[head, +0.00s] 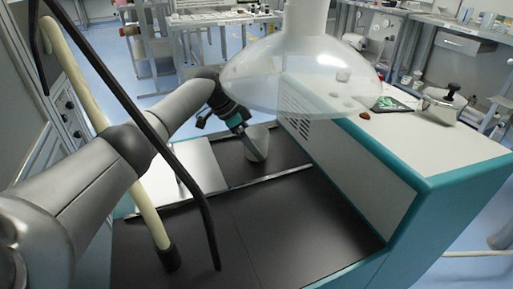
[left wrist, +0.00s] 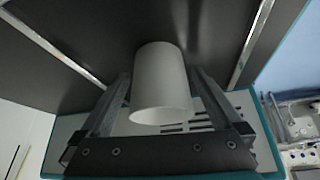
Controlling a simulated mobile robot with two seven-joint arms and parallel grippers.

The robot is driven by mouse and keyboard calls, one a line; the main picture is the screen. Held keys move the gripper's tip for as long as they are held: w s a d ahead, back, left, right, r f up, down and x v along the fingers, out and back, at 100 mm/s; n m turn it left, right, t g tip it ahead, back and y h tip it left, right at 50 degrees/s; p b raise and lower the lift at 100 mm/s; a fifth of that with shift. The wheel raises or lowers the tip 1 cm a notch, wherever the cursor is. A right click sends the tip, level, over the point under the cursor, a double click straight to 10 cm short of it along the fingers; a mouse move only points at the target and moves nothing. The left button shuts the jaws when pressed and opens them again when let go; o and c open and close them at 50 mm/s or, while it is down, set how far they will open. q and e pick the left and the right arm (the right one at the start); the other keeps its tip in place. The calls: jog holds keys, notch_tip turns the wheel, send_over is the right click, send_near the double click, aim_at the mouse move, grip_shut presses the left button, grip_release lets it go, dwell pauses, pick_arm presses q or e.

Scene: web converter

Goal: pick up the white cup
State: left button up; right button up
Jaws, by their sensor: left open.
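The white cup (head: 259,137) stands on the dark worktop beside the teal and white machine in the head view. My left gripper (head: 252,148) reaches down to it from the upper left, with a finger showing across the cup. In the left wrist view the cup (left wrist: 160,85) sits between the two open fingers of my left gripper (left wrist: 158,78). Dark gaps show beside the cup, and I cannot tell whether either finger touches it. My right gripper is in neither view.
The machine housing (head: 350,150) rises close to the right of the cup. A clear dome (head: 300,75) hangs above. A light panel (head: 185,170) lies left of the cup.

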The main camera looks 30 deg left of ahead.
pick_arm(q)
jog(key=c, duration=1.2)
jog(key=shift+o, duration=0.2)
jog(key=shift+r, duration=0.1)
